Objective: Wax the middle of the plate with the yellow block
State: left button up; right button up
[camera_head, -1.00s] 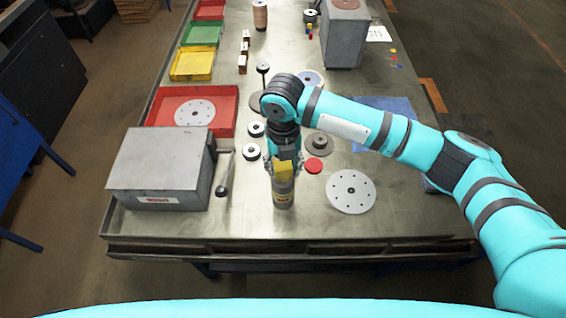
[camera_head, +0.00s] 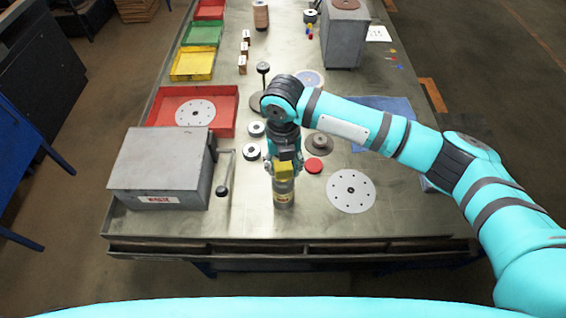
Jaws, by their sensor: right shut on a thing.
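My right gripper (camera_head: 283,164) points down near the front middle of the bench and is shut on the yellow block (camera_head: 284,170). The block appears directly over a grey can (camera_head: 284,190) with a yellow label; I cannot tell whether they touch. A round white plate (camera_head: 351,191) with a ring of small holes and a dark centre lies flat to the right of the gripper, apart from it. My left gripper is not in view.
A grey box (camera_head: 158,170) with a handle stands at the front left. A red tray (camera_head: 228,112) holds another white disc. A red disc (camera_head: 313,166) and a grey disc (camera_head: 319,143) lie close to the gripper. The bench's front right is clear.

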aim_at(284, 165)
jog(key=shift+s, duration=0.1)
dwell(0.4)
notch_tip(284, 165, up, 5)
jog(key=p, duration=0.5)
jog(key=shift+r, duration=0.95)
jog(key=shift+d, duration=0.1)
